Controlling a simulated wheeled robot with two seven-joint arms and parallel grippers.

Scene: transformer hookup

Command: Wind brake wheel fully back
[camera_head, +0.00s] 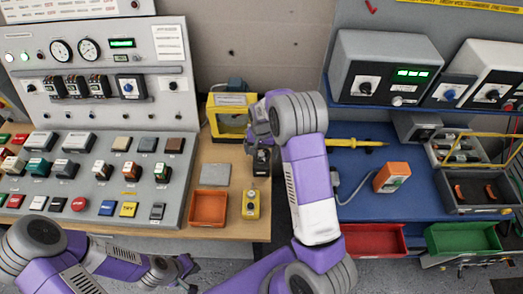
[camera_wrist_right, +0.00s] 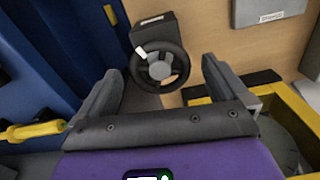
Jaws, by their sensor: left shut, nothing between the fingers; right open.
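The brake wheel (camera_wrist_right: 172,88) is a dark hand wheel with a pale hub and spokes, on a black housing (camera_wrist_right: 146,22). A small white handle sits at the rim's upper left in the right wrist view. In the head view the black brake unit (camera_head: 262,162) stands on the wooden bench, its wheel partly hidden by my right gripper (camera_head: 260,138). My right gripper (camera_wrist_right: 157,88) is open, its two grey fingers apart on either side below the wheel, with nothing visible between them. My left gripper (camera_head: 188,270) is shut and empty, low in front of the bench.
A yellow box (camera_head: 232,103) stands close behind my right gripper. An orange tray (camera_head: 208,208), a grey plate (camera_head: 215,175) and a yellow button box (camera_head: 251,204) lie in front. A yellow probe (camera_head: 352,143) lies on the blue bench at right. The control console (camera_head: 100,150) fills the left.

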